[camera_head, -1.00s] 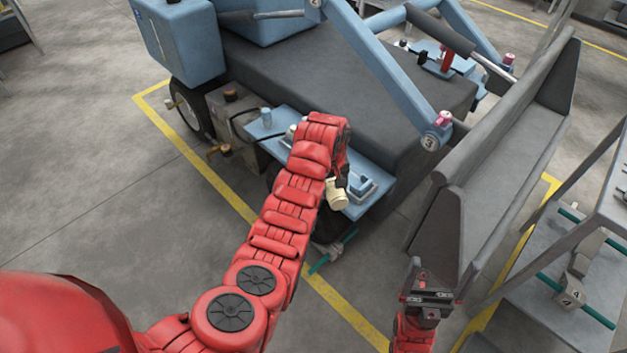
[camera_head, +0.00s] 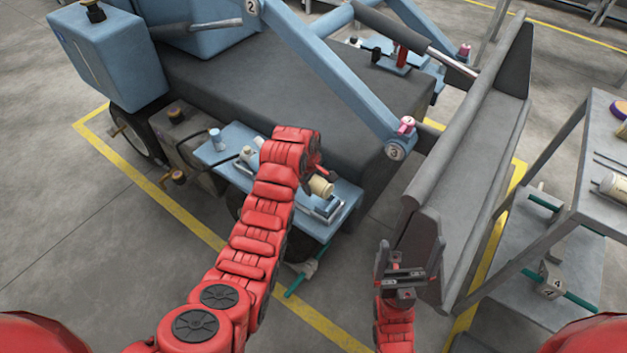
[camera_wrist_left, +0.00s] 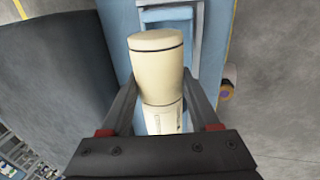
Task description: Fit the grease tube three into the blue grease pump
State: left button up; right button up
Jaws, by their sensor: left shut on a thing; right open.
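My left gripper (camera_head: 319,174) is shut on a cream tube (camera_head: 321,187), held above a blue shelf on the side of the machine. In the left wrist view the cream tube (camera_wrist_left: 158,70) sits between both fingers, its wide rounded end pointing away from me; no number is readable on it. Beneath it is a light-blue frame-like fixture (camera_wrist_left: 168,14), which also shows on the shelf in the head view (camera_head: 326,207). I cannot tell whether this fixture is the blue grease pump, or whether the tube touches it. My right gripper (camera_head: 408,262) is open and empty.
The blue shelf (camera_head: 232,158) also carries a small blue cylinder (camera_head: 216,139). A metal rack (camera_head: 590,205) with another cream tube (camera_head: 612,187) stands far right.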

aim_at(315, 200)
pick_arm(q)
jog(key=shift+f+b, duration=0.4)
jog(key=shift+f, duration=0.4)
jog(key=shift+f+b, duration=0.35)
jog(key=shift+f, duration=1.85)
jog(key=o, duration=1.5)
jog(key=v, duration=1.2)
jog(key=shift+w+d+r+p, duration=0.1)
jog(key=shift+w+p, duration=0.05)
jog(key=shift+p, duration=0.2)
jog(key=p+v, duration=0.5)
jog(key=p, duration=0.2)
jog(key=shift+r, duration=0.25)
